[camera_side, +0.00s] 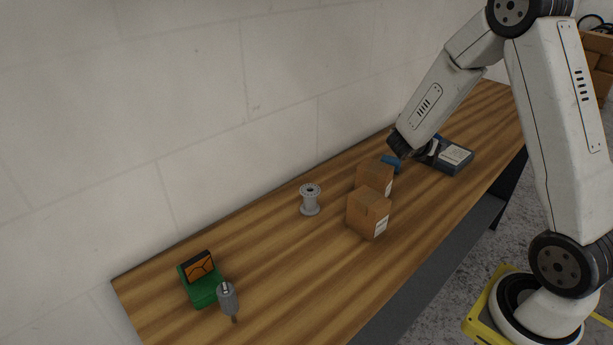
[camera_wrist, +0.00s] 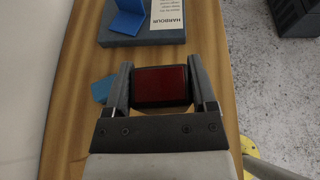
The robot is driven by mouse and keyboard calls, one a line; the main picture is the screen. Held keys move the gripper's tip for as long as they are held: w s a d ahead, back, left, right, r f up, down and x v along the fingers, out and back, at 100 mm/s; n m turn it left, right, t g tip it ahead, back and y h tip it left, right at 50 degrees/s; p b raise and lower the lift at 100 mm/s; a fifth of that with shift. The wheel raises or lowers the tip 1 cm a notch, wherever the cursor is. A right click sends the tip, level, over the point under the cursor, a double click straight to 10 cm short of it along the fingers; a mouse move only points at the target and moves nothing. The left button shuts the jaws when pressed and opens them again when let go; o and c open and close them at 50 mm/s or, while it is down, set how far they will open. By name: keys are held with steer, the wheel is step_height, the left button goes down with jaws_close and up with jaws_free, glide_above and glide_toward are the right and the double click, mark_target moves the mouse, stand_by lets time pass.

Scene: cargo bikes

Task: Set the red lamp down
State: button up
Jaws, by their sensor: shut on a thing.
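The red lamp (camera_wrist: 160,86) is a dark red block with a dark rim, seen in the wrist view. My gripper (camera_wrist: 160,68) is shut on it, with one finger on each side. In the side view, my gripper (camera_side: 400,150) is over the far part of the bench, behind the cardboard boxes. The red lamp cannot be made out there. I cannot tell whether its underside touches the bench.
A dark box labelled HARBOUR (camera_wrist: 145,38) bears a blue piece (camera_wrist: 127,18). Another blue piece (camera_wrist: 103,90) lies left of the lamp.

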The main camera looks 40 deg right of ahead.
step_height(320, 180, up, 4)
steer(key=shift+r, duration=0.25)
steer(key=w+a+n+t+y, duration=0.2)
steer(key=a+n+t, duration=0.2)
steer(key=a, duration=1.2)
steer(key=w+a+n+t+y, duration=0.25)
steer(key=a+n+t, duration=0.2)
steer(key=a, duration=1.15)
step_height(320, 180, down, 7)
steer(key=shift+r, duration=0.15)
steer(key=shift+a+h, duration=0.1)
steer(key=shift+h, duration=0.15)
steer(key=shift+f, duration=2.2)
steer(key=shift+f, duration=0.15)
steer(key=shift+f, duration=1.65)
